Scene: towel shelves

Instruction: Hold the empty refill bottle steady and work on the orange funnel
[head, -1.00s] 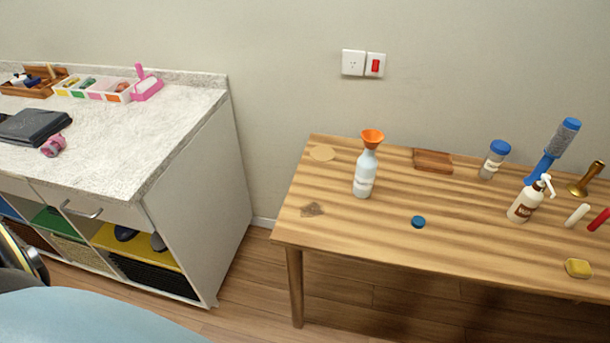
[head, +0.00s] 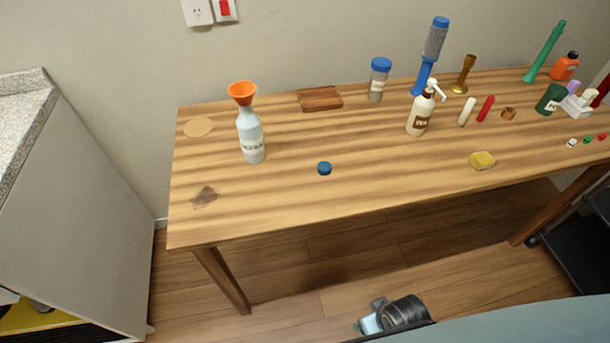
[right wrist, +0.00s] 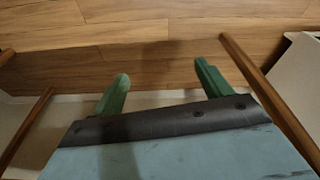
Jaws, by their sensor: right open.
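The refill bottle (head: 251,138) stands upright on the left part of the wooden table in the head view. The orange funnel (head: 242,90) sits on the bottle's mouth, wide end up. A flat blue cap (head: 324,168) lies on the table to the bottle's right. My right gripper (right wrist: 161,70) shows in the right wrist view with its two green fingers apart and nothing between them. It is away from the bottle, with wooden floor beyond it. My left gripper is not in view.
The wooden table (head: 270,196) is clear in front of the bottle. A grey-topped cabinet (head: 90,180) is at left.

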